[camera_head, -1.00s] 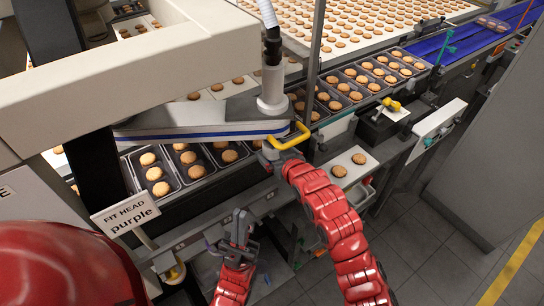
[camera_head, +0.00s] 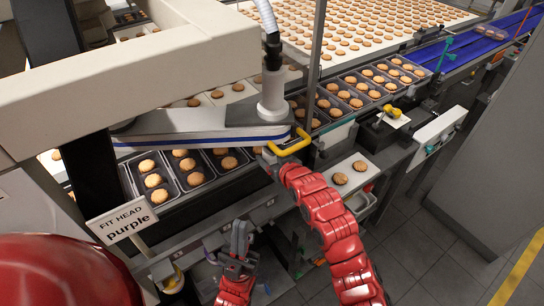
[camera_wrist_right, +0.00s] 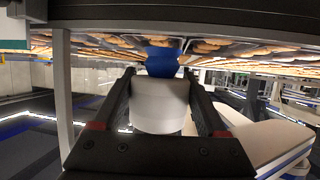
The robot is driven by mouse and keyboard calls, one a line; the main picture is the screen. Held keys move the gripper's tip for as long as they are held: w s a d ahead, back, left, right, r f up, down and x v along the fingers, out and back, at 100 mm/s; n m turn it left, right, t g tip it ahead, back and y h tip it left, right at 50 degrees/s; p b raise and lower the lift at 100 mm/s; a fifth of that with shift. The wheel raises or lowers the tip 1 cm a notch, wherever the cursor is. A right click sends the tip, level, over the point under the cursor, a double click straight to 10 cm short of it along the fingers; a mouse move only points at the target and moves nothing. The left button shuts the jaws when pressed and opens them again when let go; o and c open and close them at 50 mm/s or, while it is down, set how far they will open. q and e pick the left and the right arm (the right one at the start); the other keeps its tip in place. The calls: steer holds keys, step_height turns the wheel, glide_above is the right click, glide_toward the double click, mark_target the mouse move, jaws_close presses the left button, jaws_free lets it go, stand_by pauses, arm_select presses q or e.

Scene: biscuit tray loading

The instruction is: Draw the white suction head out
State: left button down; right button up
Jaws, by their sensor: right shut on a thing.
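My right gripper (camera_wrist_right: 168,115) is shut on the white suction head (camera_wrist_right: 160,104), a short white cylinder with a blue part above it in the right wrist view. In the head view, my right gripper (camera_head: 272,160) is at the front end of the machine's blue-striped arm, beside a yellow handle (camera_head: 290,143). The suction head is hidden there. My left gripper (camera_head: 240,235) looks open and empty, with its fingers pointing up, in front of the tray line and apart from it. A sign (camera_head: 121,221) reads "FIT HEAD purple".
Black trays (camera_head: 153,183) of biscuits stand under and behind the blue-striped arm. A grey hose (camera_head: 267,18) comes down to its top. A small plate with two biscuits (camera_head: 350,172) lies to the right. A grey cabinet (camera_head: 500,160) stands far right. Floor shows at the lower right.

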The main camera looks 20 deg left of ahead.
jaws_close()
steer(key=shift+r+b, duration=0.1)
steer(key=shift+b, duration=0.2)
steer(key=shift+d, duration=0.15)
steer(key=shift+s+d+r+p, duration=0.15)
steer(key=shift+s+d+p, duration=0.15)
steer(key=shift+s+d, duration=0.1)
steer(key=shift+s+d+p, duration=0.4)
steer(key=shift+s+d, duration=0.5)
steer(key=shift+d, duration=0.2)
steer(key=shift+s+d+p, duration=0.35)
steer(key=shift+s+d, duration=0.5)
steer(key=shift+d, duration=0.25)
steer(key=shift+s+d, duration=0.1)
